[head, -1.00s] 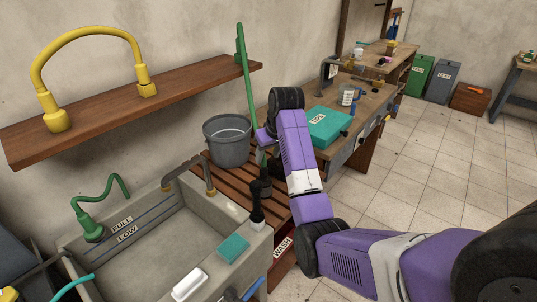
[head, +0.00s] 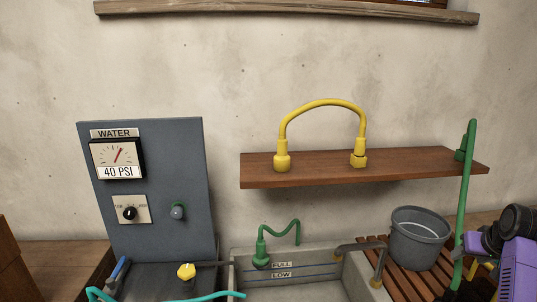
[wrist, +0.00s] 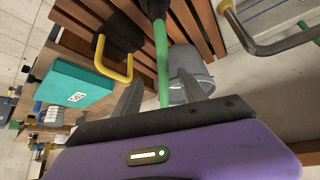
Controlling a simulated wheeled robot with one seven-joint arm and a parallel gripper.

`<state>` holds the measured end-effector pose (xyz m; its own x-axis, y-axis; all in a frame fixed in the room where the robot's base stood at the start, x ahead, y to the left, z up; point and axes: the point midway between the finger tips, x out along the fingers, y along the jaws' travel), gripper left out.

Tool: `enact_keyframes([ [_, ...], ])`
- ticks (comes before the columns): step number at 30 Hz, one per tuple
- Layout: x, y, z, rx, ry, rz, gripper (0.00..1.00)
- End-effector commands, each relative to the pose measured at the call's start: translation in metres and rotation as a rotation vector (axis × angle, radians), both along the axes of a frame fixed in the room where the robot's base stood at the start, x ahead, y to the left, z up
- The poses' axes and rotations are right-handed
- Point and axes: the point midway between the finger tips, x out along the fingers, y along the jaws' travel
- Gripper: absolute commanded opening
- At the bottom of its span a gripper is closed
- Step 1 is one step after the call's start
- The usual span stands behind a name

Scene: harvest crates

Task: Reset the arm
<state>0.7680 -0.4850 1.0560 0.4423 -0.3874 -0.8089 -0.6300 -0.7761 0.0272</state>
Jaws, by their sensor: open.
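My gripper (wrist: 160,88) shows in the wrist view with its two grey fingers apart; it is open. A green pole (wrist: 161,58) appears between the fingers in that view; I cannot tell how far beyond them it is, and no grip on it shows. The grey bucket (wrist: 181,62) lies behind the right finger. In the head view only part of my purple arm shows at the lower right edge, beside the green pole (head: 467,190) and the bucket (head: 420,240); the fingers are not visible there.
A wooden shelf (head: 400,169) holds a yellow hose loop (head: 322,104) above the concrete sink (head: 300,291). A water panel (head: 160,225) stands at left. The wrist view shows a teal case (wrist: 72,84) and a yellow handle (wrist: 117,75) left of the fingers, and a curved metal tap (wrist: 265,47) at right.

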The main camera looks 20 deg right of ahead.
Motion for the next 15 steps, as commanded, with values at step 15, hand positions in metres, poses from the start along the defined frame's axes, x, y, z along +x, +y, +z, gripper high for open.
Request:
enact_keyframes([
  [15, 0.022, 0.074, 0.006, -0.431, -0.467, 0.032, 0.49],
])
